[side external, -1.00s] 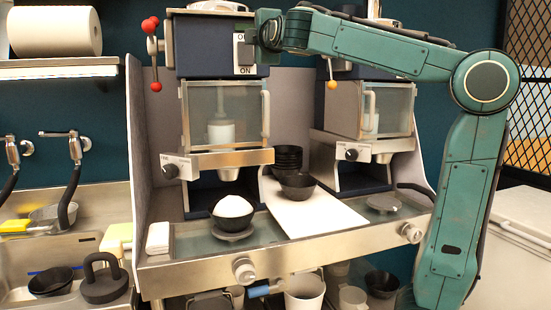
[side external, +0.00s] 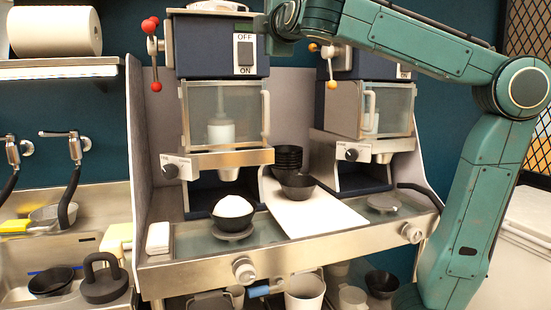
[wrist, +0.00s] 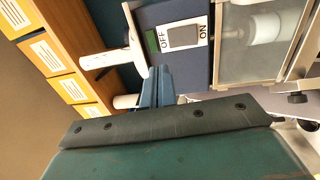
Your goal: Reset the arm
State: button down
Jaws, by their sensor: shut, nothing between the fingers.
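My teal arm reaches in from the right in the side external view. My gripper (side external: 262,24) is shut and empty in front of the upper front of the left dispensing machine (side external: 205,40). The OFF/ON switch panel (side external: 245,54) on that machine shows fully, just below and left of the gripper. In the wrist view the closed blue-grey fingers (wrist: 158,72) point toward the same switch panel (wrist: 184,36), apparently with a gap. A black bowl heaped with white contents (side external: 233,207) sits on the round stand under the left machine.
Stacked black bowls (side external: 288,157) and a single black bowl (side external: 298,187) stand on a white board (side external: 318,218). A second machine (side external: 368,110) stands right. A red-knobbed lever (side external: 151,50) is at the left machine's side. A sink (side external: 85,250) is far left.

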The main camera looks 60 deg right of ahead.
dwell(0.3)
jog(key=s+a+f+m+g+y, duration=0.2)
jog(key=s+f, duration=0.4)
jog(key=f, duration=0.7)
jog(key=s+a+f+m+g+y, duration=0.3)
jog(key=a+f+y, duration=0.4)
jog(key=f, duration=0.6)
jog(key=s+a+f+m+g+y, duration=0.3)
jog(key=s+f, duration=0.5)
jog(key=f, duration=0.5)
jog(key=shift+s+a+f+m+y, duration=0.15)
jog(key=shift+s+a+m+y, duration=0.3)
jog(key=shift+a+y, duration=0.5)
